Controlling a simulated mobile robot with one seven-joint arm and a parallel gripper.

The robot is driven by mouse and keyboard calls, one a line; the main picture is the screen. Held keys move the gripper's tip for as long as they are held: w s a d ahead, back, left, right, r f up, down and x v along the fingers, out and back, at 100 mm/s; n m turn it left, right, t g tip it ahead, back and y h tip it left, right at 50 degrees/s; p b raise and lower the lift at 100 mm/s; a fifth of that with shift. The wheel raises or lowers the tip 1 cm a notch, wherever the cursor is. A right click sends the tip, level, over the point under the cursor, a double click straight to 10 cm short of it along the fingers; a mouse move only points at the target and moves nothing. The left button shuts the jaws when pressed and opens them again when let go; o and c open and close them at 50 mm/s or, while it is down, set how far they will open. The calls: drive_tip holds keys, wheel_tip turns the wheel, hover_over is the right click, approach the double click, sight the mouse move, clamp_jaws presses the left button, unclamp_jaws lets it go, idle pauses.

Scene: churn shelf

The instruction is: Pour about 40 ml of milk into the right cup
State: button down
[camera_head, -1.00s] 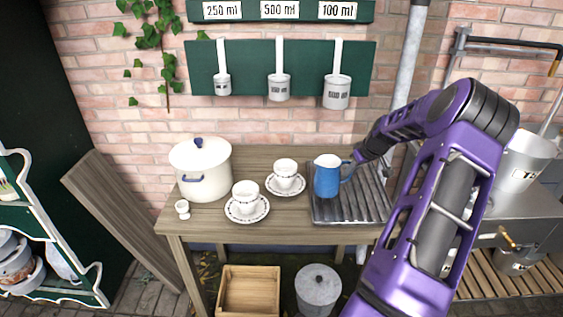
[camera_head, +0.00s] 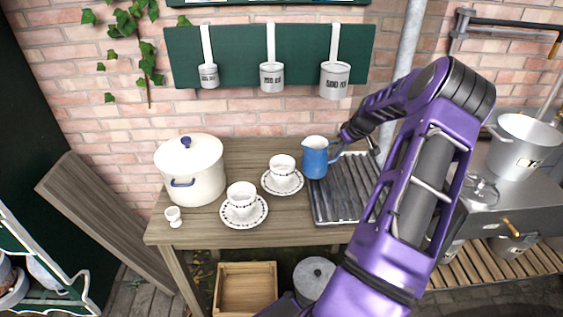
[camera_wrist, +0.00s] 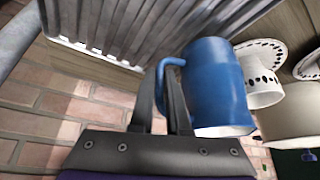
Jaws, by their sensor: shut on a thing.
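My gripper (camera_head: 343,143) is shut on the handle of the blue jug (camera_head: 316,160). The jug is held roughly upright above the left back part of the ribbed tray, to the right of the right cup. Its inside looks pale; the milk level cannot be made out. The right cup (camera_head: 282,165) is white and stands on a saucer (camera_head: 296,186) with a dark dotted rim. In the wrist view the jug (camera_wrist: 217,85) fills the middle, with its handle between my gripper's fingers (camera_wrist: 170,95). The right cup (camera_wrist: 264,95) shows partly behind the jug there.
A second white cup (camera_head: 241,195) on a saucer stands front left of the right cup. A lidded cream pot (camera_head: 190,172) and an egg cup (camera_head: 173,217) stand farther left. Measuring ladles (camera_head: 272,77) hang behind. The ribbed tray (camera_head: 345,205) is clear.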

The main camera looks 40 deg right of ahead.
drive_tip(key=shift+w+r, duration=0.1)
drive_tip(key=shift+r, duration=0.1)
drive_tip(key=shift+w+a+r+g+h, duration=0.2)
drive_tip(key=shift+a+r+g+h, duration=0.1)
drive_tip(key=shift+a+r+h, duration=0.35)
drive_tip(key=w+a+r+n+g+h+b, duration=0.2)
drive_tip(key=w+a+r+n+h+b, duration=0.1)
drive_tip(key=a+r+h+b, duration=0.4)
drive_tip(key=shift+a+r+g+h+b, duration=0.2)
drive_tip(key=shift+r+g+h+b, duration=0.15)
drive_tip(key=shift+r+h, duration=0.75)
drive_tip(key=shift+w+a, duration=0.1)
drive_tip(key=shift+r+h+b, duration=0.15)
drive_tip(key=shift+h+b, duration=0.1)
drive_tip(key=shift+b, duration=0.2)
drive_tip(key=shift+w+a+r+n+h+b, duration=0.2)
drive_tip(key=shift+a+r+n+h+b, duration=0.1)
drive_tip(key=shift+r+h+b, duration=0.1)
